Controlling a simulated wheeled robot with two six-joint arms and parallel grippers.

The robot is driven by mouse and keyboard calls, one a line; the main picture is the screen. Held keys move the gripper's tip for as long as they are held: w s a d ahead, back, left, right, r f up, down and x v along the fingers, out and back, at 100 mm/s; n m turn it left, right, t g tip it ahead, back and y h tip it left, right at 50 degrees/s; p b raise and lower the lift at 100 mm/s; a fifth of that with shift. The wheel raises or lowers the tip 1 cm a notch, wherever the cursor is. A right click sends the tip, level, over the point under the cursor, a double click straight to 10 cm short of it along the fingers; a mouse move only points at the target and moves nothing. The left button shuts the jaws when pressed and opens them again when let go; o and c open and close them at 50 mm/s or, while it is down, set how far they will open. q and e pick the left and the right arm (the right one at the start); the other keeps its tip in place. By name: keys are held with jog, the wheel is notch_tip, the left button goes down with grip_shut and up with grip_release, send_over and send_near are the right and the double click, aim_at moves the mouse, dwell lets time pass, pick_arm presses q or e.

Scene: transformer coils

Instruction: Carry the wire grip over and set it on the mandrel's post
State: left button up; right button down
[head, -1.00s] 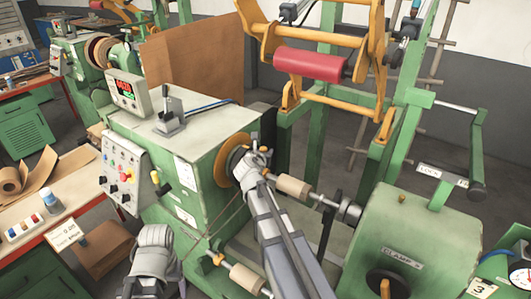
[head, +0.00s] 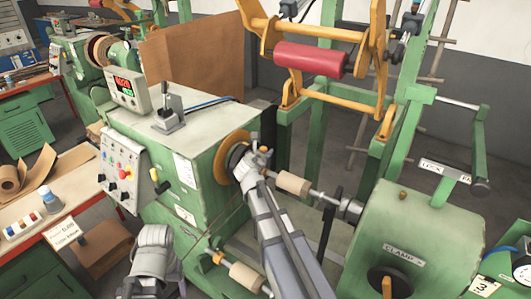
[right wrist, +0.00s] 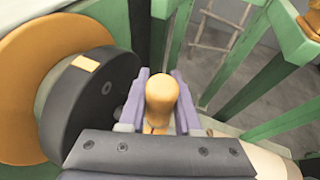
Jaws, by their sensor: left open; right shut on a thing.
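The wire grip (right wrist: 160,95) is a tan, rounded piece in the right wrist view, held upright between the purple-grey fingers of my right gripper (right wrist: 158,108). In the head view my right gripper (head: 256,158) is shut, close to the winding machine's disc. The mandrel (head: 293,183) is a shaft with a beige roller, running right from that disc. A dark disc (right wrist: 95,105) with a yellow patch is just left of the gripper in the right wrist view. I cannot make out the post clearly. My left gripper (head: 132,289) is at the bottom edge, open and partly cut off.
The green machine (head: 185,150) with its control panel stands left of the mandrel. The green clamp housing (head: 405,240) stands at its right end. An orange frame with a red roller (head: 308,60) hangs above. A bench (head: 60,205) is at the left.

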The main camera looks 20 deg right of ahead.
jog(key=shift+f+b, duration=0.55)
jog(key=shift+f, duration=0.1)
jog(key=c, duration=0.5)
grip_release()
jog(key=p+v, duration=0.3)
jog(key=v, duration=0.4)
jog(key=shift+s+a+r, duration=0.2)
jog(key=shift+s, duration=0.1)
dwell(0.4)
